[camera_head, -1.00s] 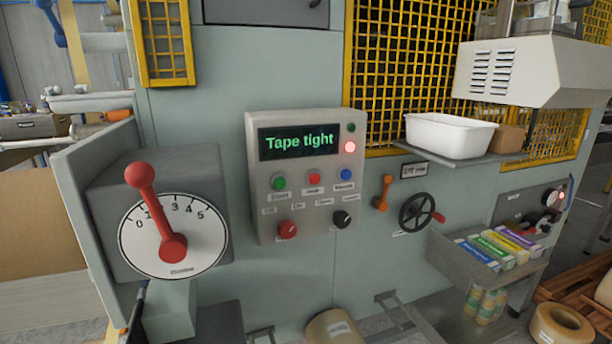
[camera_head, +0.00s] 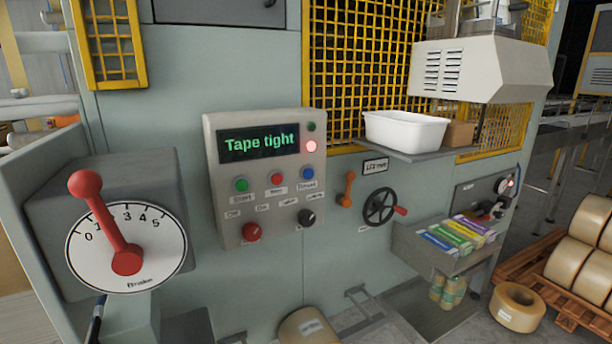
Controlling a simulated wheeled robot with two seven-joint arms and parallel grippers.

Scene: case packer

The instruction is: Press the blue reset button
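The blue button (camera_head: 307,173) is the right one in a row of three on the grey control panel (camera_head: 262,208). To its left are a red button (camera_head: 277,179) and a green button (camera_head: 241,184). The panel's screen (camera_head: 259,142) reads "Tape tight". A red lamp (camera_head: 311,146) is lit above the blue button, and a dark green lamp (camera_head: 311,127) sits above that. A red knob (camera_head: 252,231) and a black knob (camera_head: 306,217) are below the buttons. Neither gripper shows in the head view.
A dial with a red lever (camera_head: 126,250) juts out at the left. Right of the panel are an orange lever (camera_head: 347,190), a black handwheel (camera_head: 379,207) and a shelf with a white bin (camera_head: 405,132). A tray (camera_head: 440,262) of coloured boxes projects lower right. The space before the panel looks clear.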

